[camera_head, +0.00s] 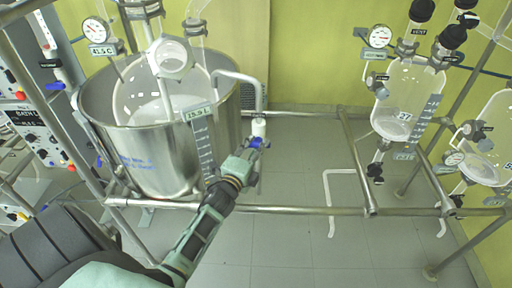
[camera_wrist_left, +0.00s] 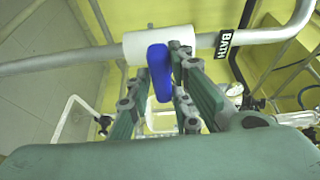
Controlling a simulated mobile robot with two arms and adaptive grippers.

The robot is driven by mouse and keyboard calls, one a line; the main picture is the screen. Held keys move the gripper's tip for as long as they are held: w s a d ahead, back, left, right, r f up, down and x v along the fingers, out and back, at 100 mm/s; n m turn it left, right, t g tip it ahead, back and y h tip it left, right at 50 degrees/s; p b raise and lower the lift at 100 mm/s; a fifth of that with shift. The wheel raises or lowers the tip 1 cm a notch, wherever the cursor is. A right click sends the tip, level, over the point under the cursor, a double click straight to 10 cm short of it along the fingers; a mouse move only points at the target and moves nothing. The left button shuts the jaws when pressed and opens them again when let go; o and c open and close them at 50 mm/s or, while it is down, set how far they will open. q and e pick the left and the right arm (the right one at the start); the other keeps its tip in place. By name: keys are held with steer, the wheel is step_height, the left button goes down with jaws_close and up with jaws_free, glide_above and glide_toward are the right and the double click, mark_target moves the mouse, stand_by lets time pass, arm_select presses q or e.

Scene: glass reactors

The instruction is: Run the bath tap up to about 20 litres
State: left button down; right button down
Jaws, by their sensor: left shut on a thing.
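The bath tap has a white body (camera_head: 259,127) on a steel pipe that bends down beside the large steel bath (camera_head: 158,160). The tap's blue handle (camera_head: 265,143) sits at the fingertips of my left gripper (camera_head: 250,151). In the left wrist view the blue handle (camera_wrist_left: 159,70) lies at the fingers of my left gripper (camera_wrist_left: 168,92), below the white tap body (camera_wrist_left: 158,43). The gripper is shut on the handle. My right gripper is not seen.
A glass vessel (camera_head: 168,95) sits inside the bath, with a dial gauge (camera_head: 94,31) above. Steel frame rails (camera_head: 300,211) run below the tap. Glass reactors (camera_head: 405,95) hang at the right. Control panels (camera_head: 35,135) stand at the left. The grey floor between is clear.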

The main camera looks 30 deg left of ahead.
arm_select(q)
steer(key=shift+r, duration=0.1)
steer(key=shift+n+b, duration=0.4)
steer(key=shift+b, duration=0.35)
steer(key=n+b, duration=0.2)
steer(key=n+t+y+b, duration=0.1)
steer(key=n+b, duration=0.1)
steer(key=n+t+b, duration=0.1)
steer(key=n+b, duration=0.1)
steer(key=b, duration=0.1)
steer(key=shift+f, duration=0.35)
steer(key=n+y+b, duration=0.2)
steer(key=n, duration=0.2)
steer(key=shift+w+r+t, duration=0.1)
steer(key=shift+t, duration=0.3)
steer(key=shift+d+r+n+y+b, duration=0.1)
steer(key=shift+n+y+b, duration=0.6)
steer(key=shift+n, duration=0.4)
steer(key=c, duration=1.7)
jaws_free()
steer(key=shift+c, duration=0.2)
steer(key=shift+o, duration=0.5)
steer(key=shift+n, duration=0.3)
